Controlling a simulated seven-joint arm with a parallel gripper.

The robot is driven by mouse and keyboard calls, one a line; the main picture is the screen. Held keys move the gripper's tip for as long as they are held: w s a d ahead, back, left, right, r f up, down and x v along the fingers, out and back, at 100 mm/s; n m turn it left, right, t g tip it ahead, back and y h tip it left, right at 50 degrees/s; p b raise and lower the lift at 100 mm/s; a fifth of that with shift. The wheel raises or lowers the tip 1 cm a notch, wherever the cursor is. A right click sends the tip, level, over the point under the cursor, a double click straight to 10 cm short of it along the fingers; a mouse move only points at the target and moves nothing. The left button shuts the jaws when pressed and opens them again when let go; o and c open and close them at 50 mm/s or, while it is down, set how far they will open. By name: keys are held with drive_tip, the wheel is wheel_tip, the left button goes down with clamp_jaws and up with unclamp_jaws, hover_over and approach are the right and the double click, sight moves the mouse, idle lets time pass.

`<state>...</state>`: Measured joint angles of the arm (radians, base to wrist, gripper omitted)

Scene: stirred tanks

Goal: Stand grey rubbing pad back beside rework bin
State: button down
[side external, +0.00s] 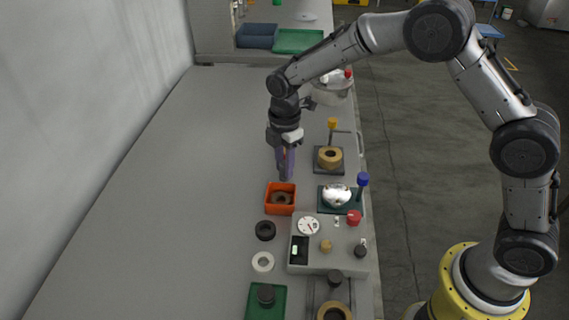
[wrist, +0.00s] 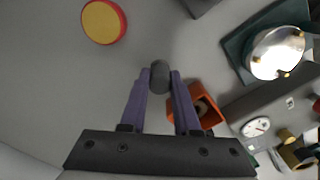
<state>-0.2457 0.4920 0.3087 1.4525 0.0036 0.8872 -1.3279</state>
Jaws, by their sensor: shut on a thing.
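My gripper (wrist: 160,76) is shut on the grey rubbing pad (wrist: 160,80), a small dark grey rounded piece between the tips of its purple fingers in the wrist view. In the side view my gripper (side external: 286,174) points down just behind the orange rework bin (side external: 280,210), and the pad cannot be made out there. The bin is a small open box with a brown ring inside. It also shows in the wrist view (wrist: 211,120), just right of the fingers. I cannot tell whether the pad touches the bench.
A red and yellow disc (wrist: 104,22) lies on the bench in the wrist view. Right of the bin are a silver dome (side external: 337,195) on a dark green plate and a panel with a dial (side external: 308,226). A black ring (side external: 265,230) lies in front. The bench's left side is clear.

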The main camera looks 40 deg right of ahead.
drive_tip(key=c, duration=0.6)
unclamp_jaws()
drive_tip(key=shift+f, duration=0.1)
drive_tip(key=shift+c, duration=0.2)
wheel_tip(320, 180, up, 12)
drive_tip(key=s+d+r+m+t, duration=0.1)
drive_tip(key=s+d+r+m, duration=0.3)
drive_tip(key=s+r, duration=0.25)
drive_tip(key=s+d+m+t, duration=0.2)
drive_tip(key=s+d+m, duration=0.2)
drive_tip(key=s+m, duration=0.3)
drive_tip(key=s+d+m+t, duration=0.2)
drive_tip(key=s+m, duration=0.5)
drive_tip(key=s, duration=1)
drive_tip(key=shift+d+t, duration=0.3)
drive_tip(key=shift+d, duration=0.6)
